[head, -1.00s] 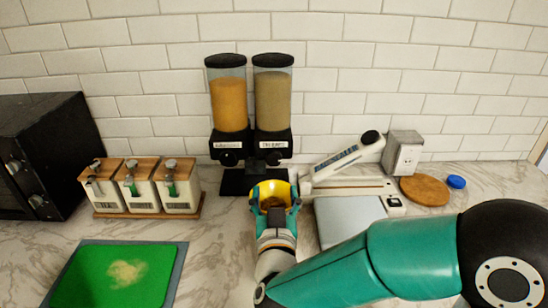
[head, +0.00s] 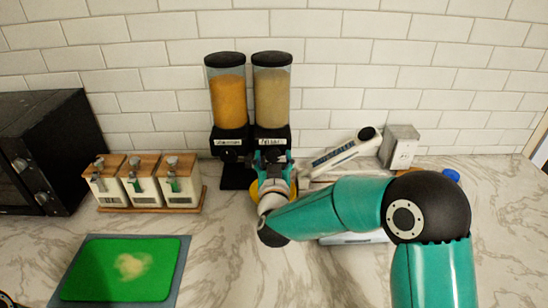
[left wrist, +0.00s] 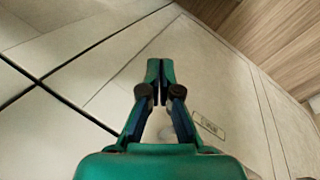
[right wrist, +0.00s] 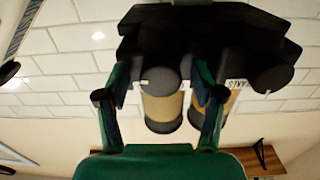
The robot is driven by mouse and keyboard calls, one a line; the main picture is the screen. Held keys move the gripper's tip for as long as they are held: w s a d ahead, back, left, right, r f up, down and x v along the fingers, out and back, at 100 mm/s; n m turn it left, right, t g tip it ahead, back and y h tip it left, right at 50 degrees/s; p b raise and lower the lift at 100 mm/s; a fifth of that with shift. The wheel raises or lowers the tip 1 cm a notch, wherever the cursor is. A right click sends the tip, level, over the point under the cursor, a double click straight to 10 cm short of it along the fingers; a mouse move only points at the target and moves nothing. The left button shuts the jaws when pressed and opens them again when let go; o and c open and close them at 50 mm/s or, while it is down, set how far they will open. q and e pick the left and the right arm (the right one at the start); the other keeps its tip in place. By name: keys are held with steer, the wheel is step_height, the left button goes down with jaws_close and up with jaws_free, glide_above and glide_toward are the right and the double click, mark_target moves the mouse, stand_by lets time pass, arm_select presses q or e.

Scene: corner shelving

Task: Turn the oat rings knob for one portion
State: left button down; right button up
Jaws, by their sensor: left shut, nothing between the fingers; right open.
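A black dispenser stands against the wall with two clear canisters, orange grains (head: 229,103) on the left and beige grains (head: 271,100) on the right. Their labels are too small to read surely. In the head view my right gripper (head: 273,162) is at the front of the right-hand unit and hides its knob. In the right wrist view, upside down, its open fingers (right wrist: 163,82) stand either side of a round dark knob (right wrist: 160,72); contact cannot be told. The other knob (right wrist: 272,78) is clear to the right. My left gripper (left wrist: 158,80) is shut and empty.
A yellow bowl (head: 257,190) below the dispenser is mostly hidden by my right arm. Three lidded jars (head: 142,188) stand left, near a black oven (head: 45,150). A green board (head: 125,270) lies at front left. A scale and a grey box (head: 399,146) are right.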

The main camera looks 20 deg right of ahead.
steer(key=c, duration=1.1)
steer(key=shift+f+n+b, duration=0.1)
steer(key=shift+n+b, duration=0.5)
steer(key=shift+c, duration=0.2)
steer(key=shift+n, duration=0.4)
steer(key=o, duration=1.1)
steer(key=shift+o, duration=0.2)
steer(key=shift+s, duration=0.1)
